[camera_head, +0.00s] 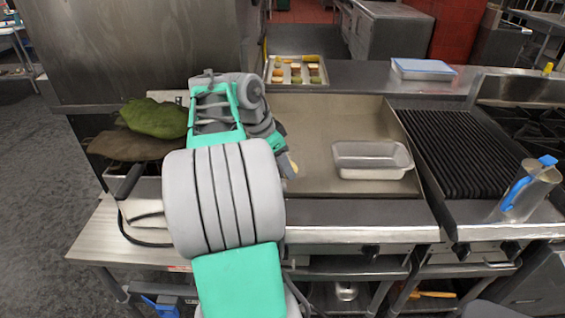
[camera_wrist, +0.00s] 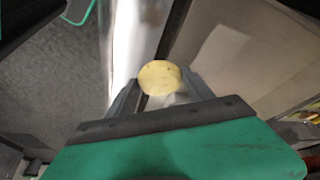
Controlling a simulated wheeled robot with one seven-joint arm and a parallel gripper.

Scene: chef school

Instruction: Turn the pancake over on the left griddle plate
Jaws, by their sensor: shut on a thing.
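A round pale-yellow pancake (camera_wrist: 160,76) shows in the wrist view between the tips of my gripper (camera_wrist: 163,85). The gripper is shut on it, with one finger at each side of its edge. In the head view my arm covers most of the gripper; only a small yellowish bit shows at its end, and I cannot tell if that is the pancake. The flat griddle plate (camera_head: 310,118) lies beyond and to the right of my arm. Its left part is hidden behind the arm.
A metal loaf pan (camera_head: 372,160) stands on the griddle's right side. A tray of food pieces (camera_head: 270,78) is behind. A green mitt (camera_head: 155,118) lies left. The griddle's middle is bare.

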